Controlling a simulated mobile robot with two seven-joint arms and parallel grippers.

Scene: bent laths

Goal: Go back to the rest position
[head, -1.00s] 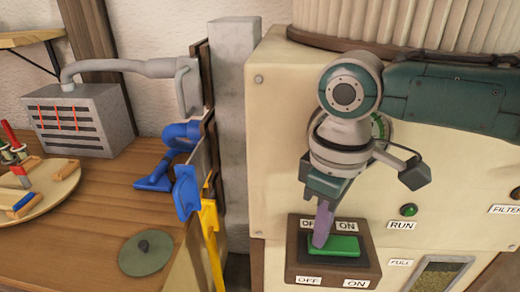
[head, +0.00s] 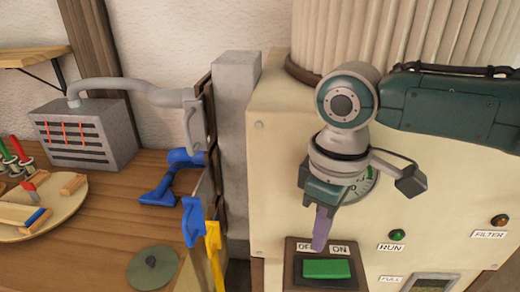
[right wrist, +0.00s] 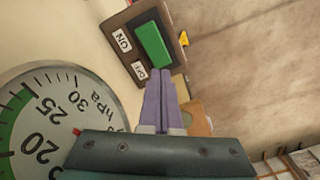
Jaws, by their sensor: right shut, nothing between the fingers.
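My right gripper (head: 320,246) comes down in front of the cream machine, its purple fingers shut and empty. In the head view its tips overlap the top edge of the dark switch plate (head: 293,272), just above the green rocker switch (head: 327,269). In the right wrist view the shut fingers (right wrist: 164,72) point toward the green switch (right wrist: 152,45), with the ON and OFF labels beside it. I cannot tell the exact gap between tips and plate. My left gripper is in neither view.
The cream machine (head: 275,185) fills the right side, with a gauge (right wrist: 45,125) behind my right wrist. A green RUN lamp (head: 397,235) is lit-coloured.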

